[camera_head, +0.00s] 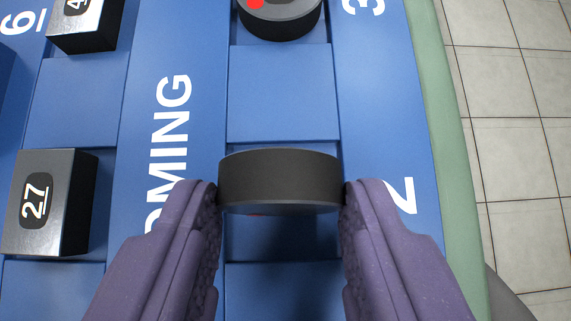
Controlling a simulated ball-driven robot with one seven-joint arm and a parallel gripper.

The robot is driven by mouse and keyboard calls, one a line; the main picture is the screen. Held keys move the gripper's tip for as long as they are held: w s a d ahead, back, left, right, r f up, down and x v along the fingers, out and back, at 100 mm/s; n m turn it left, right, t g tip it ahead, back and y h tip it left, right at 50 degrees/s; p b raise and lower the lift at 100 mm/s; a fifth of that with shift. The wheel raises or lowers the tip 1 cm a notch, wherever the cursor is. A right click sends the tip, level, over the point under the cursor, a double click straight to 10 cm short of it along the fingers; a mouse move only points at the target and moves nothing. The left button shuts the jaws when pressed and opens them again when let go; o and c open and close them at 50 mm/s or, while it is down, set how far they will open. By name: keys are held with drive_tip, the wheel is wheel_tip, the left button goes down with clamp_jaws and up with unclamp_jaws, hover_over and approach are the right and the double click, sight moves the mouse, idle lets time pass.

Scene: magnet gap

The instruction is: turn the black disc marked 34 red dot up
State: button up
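My gripper (280,190) has its two purple fingers against the left and right sides of a black disc (280,178). The disc shows mostly its dark rim, seen nearly side-on between the fingertips. No number on it can be read, so I cannot tell whether it is the one marked 34. A trace of red shows just under its lower edge; I cannot tell whether it is a dot on the disc or a reflection. The disc appears held over a blue recess, but its height above it is hard to tell.
Another black disc (280,18) with a red dot up sits at the top. A dark block (52,202) marked 27 is at left, another block (85,25) at top left. The blue board (385,110) has a green edge (440,110); tiled floor lies right. The recess above the held disc is empty.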

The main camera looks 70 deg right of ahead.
drive_tip(key=shift+r+p, duration=2.6)
drive_tip(key=shift+p, duration=0.05)
drive_tip(key=shift+f, duration=0.1)
